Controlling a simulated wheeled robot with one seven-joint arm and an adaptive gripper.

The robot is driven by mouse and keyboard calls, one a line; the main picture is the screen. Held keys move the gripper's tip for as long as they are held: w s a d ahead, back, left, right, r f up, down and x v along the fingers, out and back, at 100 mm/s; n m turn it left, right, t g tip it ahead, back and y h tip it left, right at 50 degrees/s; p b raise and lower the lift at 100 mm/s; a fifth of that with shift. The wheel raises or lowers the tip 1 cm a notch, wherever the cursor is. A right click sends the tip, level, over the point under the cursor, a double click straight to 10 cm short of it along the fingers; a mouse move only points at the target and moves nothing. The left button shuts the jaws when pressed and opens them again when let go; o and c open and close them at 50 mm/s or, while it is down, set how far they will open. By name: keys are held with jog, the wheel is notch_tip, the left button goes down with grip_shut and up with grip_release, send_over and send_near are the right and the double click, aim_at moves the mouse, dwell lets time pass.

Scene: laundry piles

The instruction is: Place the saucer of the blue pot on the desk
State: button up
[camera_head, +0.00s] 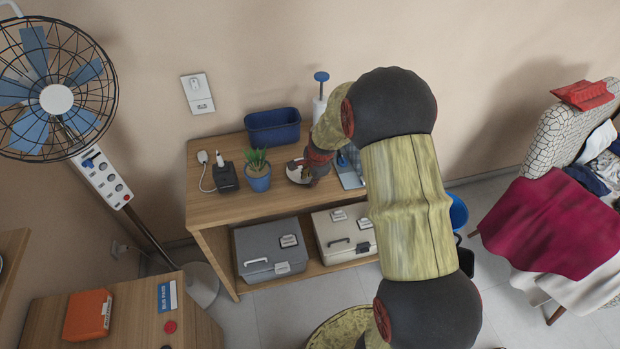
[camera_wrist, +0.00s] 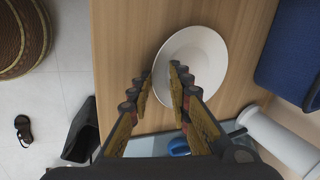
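A small blue pot (camera_head: 258,181) with a green plant stands on the wooden desk (camera_head: 222,207). A white saucer (camera_head: 294,170) is just right of it, partly covered by my gripper (camera_head: 305,172). In the wrist view the saucer (camera_wrist: 208,65) appears as a pale oval over the desk (camera_wrist: 125,45). My gripper's fingers (camera_wrist: 159,75) are apart, one outside the saucer's left edge and the other overlapping its face. I cannot tell whether they touch it, or whether it lies flat on the desk. No blue pot shows in the wrist view.
A blue bin (camera_head: 273,128) stands at the desk's back. A black charger (camera_head: 227,178) is left of the pot. A white pump bottle (camera_head: 319,105) stands behind my arm. Storage boxes (camera_head: 270,250) fill the shelf below. Bare desk lies at the front left.

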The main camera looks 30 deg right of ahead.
jog(key=o, duration=0.4)
jog(key=shift+f, duration=0.15)
jog(key=shift+c, duration=0.2)
jog(key=shift+r, duration=0.55)
jog(key=v, duration=1.1)
jog(key=shift+s, duration=0.15)
